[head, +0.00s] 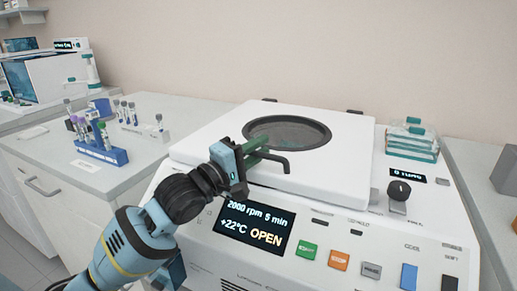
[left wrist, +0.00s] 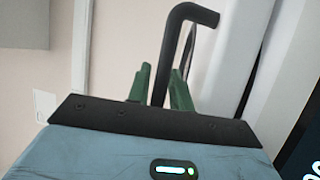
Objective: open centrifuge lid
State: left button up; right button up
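The centrifuge (head: 375,230) stands on the bench with its white lid (head: 215,132) lying flat and down on the body. The lid has a round dark window (head: 288,132) and a black bent handle (head: 275,159) at its front. The handle also shows in the left wrist view (left wrist: 172,40). My left gripper (head: 258,150) is at the handle. In the left wrist view its green fingers (left wrist: 160,85) stand on either side of the handle bar, with a thin gap visible on the left side. The fingers look open around the bar. My right gripper is out of view.
The front panel has a display (head: 253,226) reading 2000 rpm, 5 min, +22°C and OPEN, several coloured buttons and a black knob (head: 399,190). A blue tube rack (head: 105,153) stands on the left bench.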

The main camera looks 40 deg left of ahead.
pick_arm(q)
jog(key=shift+w, duration=0.1)
jog(key=shift+c, duration=0.2)
grip_shut()
jog(key=shift+r, duration=0.2)
